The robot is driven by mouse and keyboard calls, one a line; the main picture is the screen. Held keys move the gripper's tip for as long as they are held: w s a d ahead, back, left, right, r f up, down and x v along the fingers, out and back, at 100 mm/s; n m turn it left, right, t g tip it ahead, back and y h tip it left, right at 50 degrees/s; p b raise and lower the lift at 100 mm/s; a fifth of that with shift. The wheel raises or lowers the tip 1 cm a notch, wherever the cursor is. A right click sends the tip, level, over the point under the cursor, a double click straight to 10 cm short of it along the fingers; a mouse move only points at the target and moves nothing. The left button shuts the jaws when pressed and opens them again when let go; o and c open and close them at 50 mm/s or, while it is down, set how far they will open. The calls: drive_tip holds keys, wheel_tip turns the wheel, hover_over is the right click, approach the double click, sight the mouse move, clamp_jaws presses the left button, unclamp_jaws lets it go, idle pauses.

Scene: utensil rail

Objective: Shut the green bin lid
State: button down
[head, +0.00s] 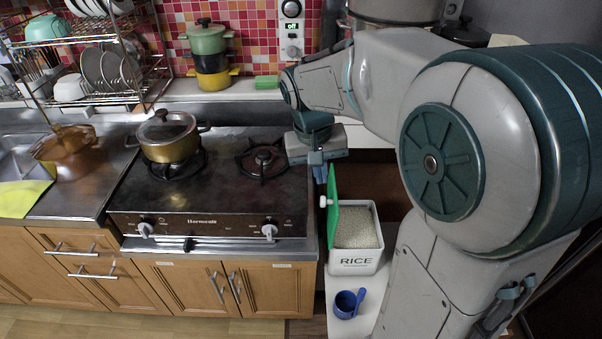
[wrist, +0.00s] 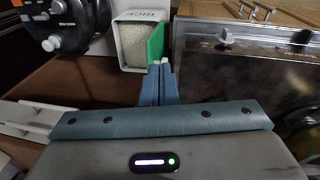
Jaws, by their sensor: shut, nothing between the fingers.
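The green bin lid (head: 334,208) stands upright, open, along the left edge of the white rice bin (head: 355,261). A white knob sticks out from the lid's left face. The bin is open at the top and rice (head: 356,229) shows inside. My gripper (head: 318,175) is shut and empty, just above the top edge of the lid. In the wrist view, the shut fingertips (wrist: 160,68) are close to the lid (wrist: 155,43); I cannot tell whether they touch it.
The stove (head: 213,185) with a lidded pot (head: 169,136) is left of the bin. A blue scoop (head: 347,302) lies in front of the bin on a white surface. My arm covers the area to the right.

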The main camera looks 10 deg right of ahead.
drive_tip(key=m+g+h+b, duration=0.1)
drive_tip(key=h+b, duration=0.1)
approach(325, 205)
wheel_tip(325, 205, up, 3)
drive_tip(key=w+a, duration=0.2)
drive_tip(key=a, duration=0.1)
drive_tip(key=x, duration=1)
drive_tip(key=shift+w+f, duration=0.2)
drive_tip(key=shift+f, duration=0.1)
drive_tip(key=shift+r, duration=0.1)
